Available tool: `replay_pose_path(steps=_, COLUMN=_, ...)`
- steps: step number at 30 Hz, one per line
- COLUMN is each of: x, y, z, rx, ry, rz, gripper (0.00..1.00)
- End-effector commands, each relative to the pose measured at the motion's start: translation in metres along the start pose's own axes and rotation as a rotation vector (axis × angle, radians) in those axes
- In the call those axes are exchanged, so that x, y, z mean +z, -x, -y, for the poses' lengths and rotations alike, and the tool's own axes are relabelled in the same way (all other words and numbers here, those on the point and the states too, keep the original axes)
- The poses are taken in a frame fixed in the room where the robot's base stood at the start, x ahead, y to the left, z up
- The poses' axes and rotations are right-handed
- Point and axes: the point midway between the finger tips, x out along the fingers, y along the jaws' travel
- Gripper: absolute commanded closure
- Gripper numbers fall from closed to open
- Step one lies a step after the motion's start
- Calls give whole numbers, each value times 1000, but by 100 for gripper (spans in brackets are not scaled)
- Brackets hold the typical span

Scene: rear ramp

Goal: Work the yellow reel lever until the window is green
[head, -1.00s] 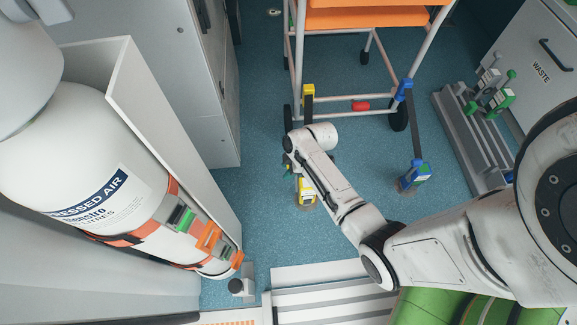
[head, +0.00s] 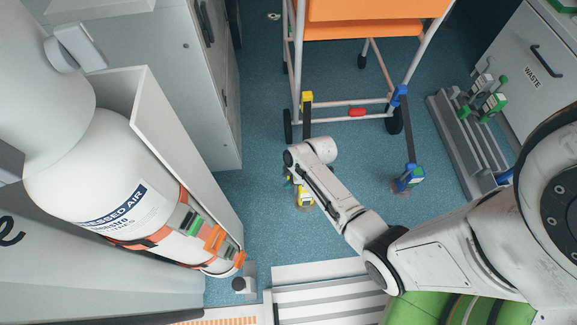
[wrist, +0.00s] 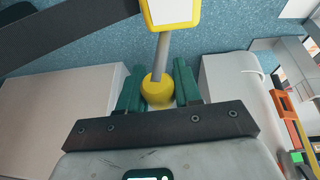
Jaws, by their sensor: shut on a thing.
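The yellow reel (head: 305,197) sits on the floor below the chair, partly hidden by my arm in the head view. In the wrist view its yellow housing (wrist: 172,12) frames a pale panel, cut off at the top edge; I see no green on it. A grey lever rod runs from it to a yellow knob (wrist: 155,90). My gripper (wrist: 158,88) has its two green fingers on either side of the knob and is shut on it. In the head view my gripper is mostly hidden behind my wrist.
An orange-seated chair (head: 375,30) stands behind the reel, with a dark strap to the yellow reel and another to a blue reel (head: 410,178). A compressed-air cylinder (head: 110,175) is at left. A grey rail unit (head: 465,150) is at right. Blue floor lies between the reels.

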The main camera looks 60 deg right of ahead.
Motion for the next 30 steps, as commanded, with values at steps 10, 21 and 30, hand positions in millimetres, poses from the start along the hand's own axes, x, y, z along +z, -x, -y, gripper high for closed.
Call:
replay_pose_path(steps=10, x=0, y=-1, z=8, rx=-6, ry=-1, rz=0, gripper=100)
replay_pose_path(steps=21, x=1, y=-2, z=9, rx=-8, ry=-2, rz=0, gripper=100)
replay_pose_path(steps=30, x=2, y=-3, z=10, rx=-9, ry=-3, rz=1, gripper=100)
